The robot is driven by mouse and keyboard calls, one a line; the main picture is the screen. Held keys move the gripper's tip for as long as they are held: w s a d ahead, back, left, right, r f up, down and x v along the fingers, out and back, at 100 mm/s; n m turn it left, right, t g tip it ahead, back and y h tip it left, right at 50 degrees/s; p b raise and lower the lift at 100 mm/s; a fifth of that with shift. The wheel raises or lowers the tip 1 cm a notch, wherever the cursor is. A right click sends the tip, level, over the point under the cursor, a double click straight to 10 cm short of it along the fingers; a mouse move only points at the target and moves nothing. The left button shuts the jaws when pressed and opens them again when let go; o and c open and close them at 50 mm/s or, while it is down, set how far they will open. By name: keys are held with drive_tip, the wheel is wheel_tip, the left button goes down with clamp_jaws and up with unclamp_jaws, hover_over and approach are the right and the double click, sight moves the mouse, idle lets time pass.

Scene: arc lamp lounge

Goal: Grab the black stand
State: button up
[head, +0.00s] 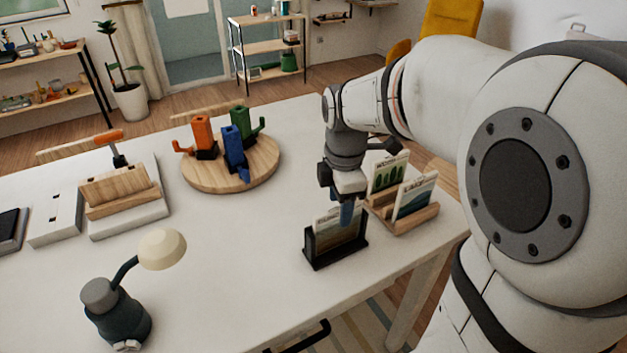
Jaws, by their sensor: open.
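The black stand (321,255) is on the white table near its front right edge, with picture cards standing upright in it. My gripper (346,212) points down just above the stand's upper right part, at the top of the cards. It is open; the fingers are small in view and partly merge with the cards behind them. I cannot tell whether the fingers touch the cards or the stand.
A wooden card holder (405,217) with cards stands close by on the right. A round wooden board (231,172) holds orange, blue and green pieces. A lamp (162,249) stands front left. White boxes (55,222) lie at left. The table centre is clear.

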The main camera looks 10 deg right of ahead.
sight(337, 221)
drive_tip(key=w+n, duration=0.2)
drive_tip(key=shift+f+n, duration=0.2)
drive_tip(key=shift+n, duration=0.2)
wheel_tip(337, 221, down, 8)
drive_tip(key=shift+d+r+p, duration=0.1)
drive_tip(key=shift+p, duration=0.3)
clamp_jaws()
drive_tip(key=shift+r, duration=0.1)
